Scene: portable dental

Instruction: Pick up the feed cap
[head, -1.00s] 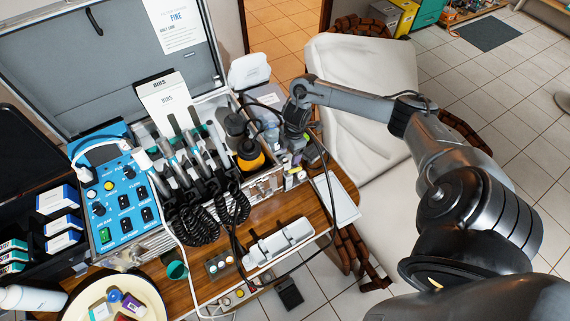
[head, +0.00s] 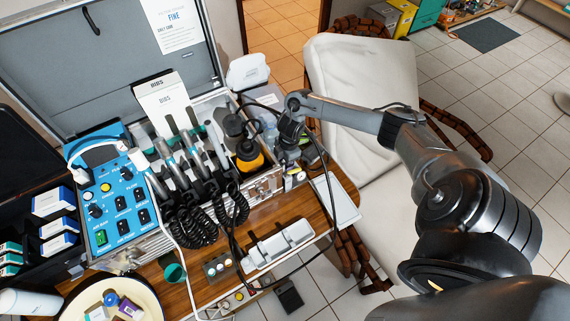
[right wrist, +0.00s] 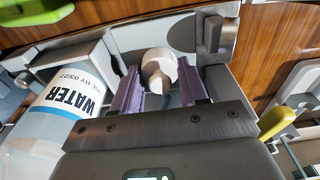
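In the right wrist view a pale, rounded cap (right wrist: 158,74), which looks like the feed cap, sits in a grey recess. My right gripper (right wrist: 159,88) is open, with one purple-padded finger on each side of the cap. The fingers look apart from it, though contact on the left side is hard to judge. In the head view my right gripper (head: 290,152) reaches down at the right end of the open case, and the cap is hidden there. My left gripper is not in view.
A bottle labelled WATER (right wrist: 62,105) stands close left of the gripper in the right wrist view. A yellow-green lever (right wrist: 277,121) is at its right. In the head view, a dark bottle with a yellow base (head: 249,155) and handpieces (head: 190,150) crowd the case.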

